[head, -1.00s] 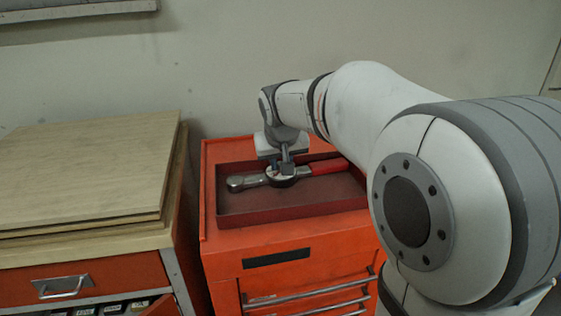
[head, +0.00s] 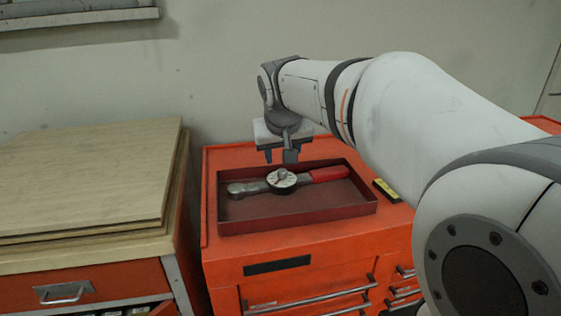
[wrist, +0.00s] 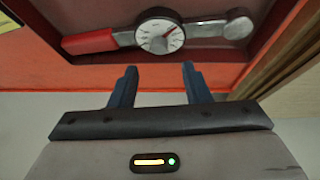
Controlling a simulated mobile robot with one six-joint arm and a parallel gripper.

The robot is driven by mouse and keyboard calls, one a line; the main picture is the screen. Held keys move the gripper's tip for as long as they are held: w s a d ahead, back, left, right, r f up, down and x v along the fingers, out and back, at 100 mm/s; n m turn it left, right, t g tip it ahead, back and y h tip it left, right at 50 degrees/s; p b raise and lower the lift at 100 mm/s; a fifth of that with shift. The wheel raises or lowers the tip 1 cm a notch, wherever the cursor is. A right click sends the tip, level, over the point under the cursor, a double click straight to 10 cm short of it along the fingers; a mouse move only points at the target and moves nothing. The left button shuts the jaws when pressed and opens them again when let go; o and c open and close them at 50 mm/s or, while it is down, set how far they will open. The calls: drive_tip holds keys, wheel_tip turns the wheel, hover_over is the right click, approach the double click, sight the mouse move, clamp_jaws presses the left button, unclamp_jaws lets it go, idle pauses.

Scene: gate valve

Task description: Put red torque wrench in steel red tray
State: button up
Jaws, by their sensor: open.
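The torque wrench (head: 284,181) has a red handle, a round dial and a steel head. It lies inside the dark red steel tray (head: 300,216), head to the left and handle to the right in the head view. The tray sits on top of an orange tool cabinet. My gripper (head: 281,157) is open and empty, above the tray's back edge and apart from the wrench. In the wrist view my open gripper (wrist: 155,75) shows two spread fingers, with the wrench (wrist: 158,36) beyond them in the tray (wrist: 205,55).
The orange cabinet (head: 275,243) has drawers in front. A small yellow and black item (head: 386,190) lies right of the tray. A wooden-topped bench (head: 85,180) stands to the left. The wall is close behind.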

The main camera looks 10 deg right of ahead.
drive_tip(key=v, duration=0.5)
drive_tip(key=s+f+g+p, duration=0.1)
drive_tip(key=s+f+p, duration=0.3)
drive_tip(key=s, duration=0.6)
drive_tip(key=s+d+f+g+y+p, duration=0.1)
drive_tip(key=s+f+p, duration=0.3)
drive_tip(key=s+f, duration=0.4)
drive_tip(key=shift+s+f+g, duration=0.15)
drive_tip(key=shift+s+g, duration=0.45)
drive_tip(key=shift+s, duration=0.3)
drive_tip(key=shift+d, duration=0.1)
drive_tip(key=shift+c, duration=0.4)
drive_tip(key=shift+c, duration=0.3)
